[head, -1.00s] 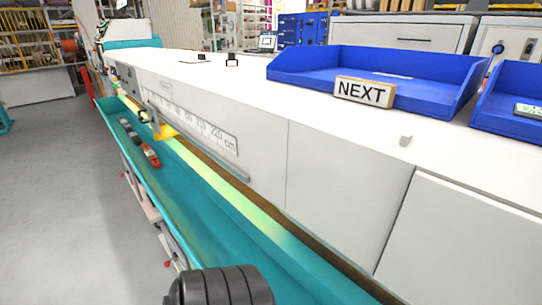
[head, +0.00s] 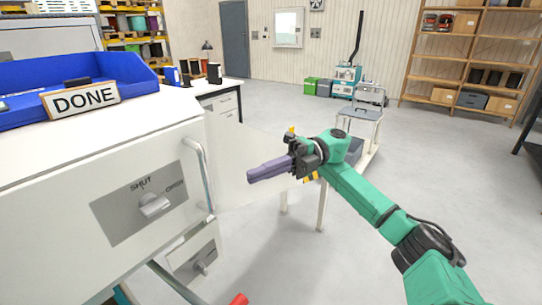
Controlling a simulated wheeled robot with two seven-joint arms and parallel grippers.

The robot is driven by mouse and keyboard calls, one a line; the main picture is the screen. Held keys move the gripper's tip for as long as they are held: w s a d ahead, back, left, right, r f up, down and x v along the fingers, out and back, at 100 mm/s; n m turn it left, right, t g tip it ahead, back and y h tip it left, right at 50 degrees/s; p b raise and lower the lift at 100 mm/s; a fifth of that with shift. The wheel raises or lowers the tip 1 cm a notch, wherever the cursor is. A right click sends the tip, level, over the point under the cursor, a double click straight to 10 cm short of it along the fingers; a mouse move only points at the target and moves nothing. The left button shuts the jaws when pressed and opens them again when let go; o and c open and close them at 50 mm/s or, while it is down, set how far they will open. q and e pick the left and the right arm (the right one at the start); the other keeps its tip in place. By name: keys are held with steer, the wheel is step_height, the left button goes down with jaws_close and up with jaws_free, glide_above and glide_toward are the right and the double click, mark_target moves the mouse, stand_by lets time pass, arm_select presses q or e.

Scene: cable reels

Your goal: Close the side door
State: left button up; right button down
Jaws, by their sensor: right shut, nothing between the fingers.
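A pale flat panel (head: 232,150) stands out to the right from the far end corner of the white cabinet, behind my right gripper. It looks like the side door standing open, but its edges are faint against the floor. My right gripper (head: 252,176) is shut and empty, its purple-grey fingers pointing left toward the cabinet. It appears in front of the panel; I cannot tell whether they touch. A silver bar handle (head: 201,172) is on the cabinet's near corner, left of the gripper. A knob (head: 154,205) marked SHUT and OPEN is on the front face. My left gripper is out of view.
A blue tray (head: 130,66) and a DONE sign (head: 82,99) sit on the cabinet top. A lower panel with a knob (head: 202,267) is below. A small cart (head: 360,122) stands beyond my right arm. Grey floor is open at the right.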

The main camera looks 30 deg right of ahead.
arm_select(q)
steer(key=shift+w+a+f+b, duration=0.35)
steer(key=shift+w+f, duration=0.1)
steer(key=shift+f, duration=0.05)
arm_select(e)
steer(key=w+d, duration=0.5)
steer(key=w, duration=0.2)
steer(key=shift+d+f, duration=0.2)
steer(key=shift+d, duration=0.2)
steer(key=shift+w, duration=0.1)
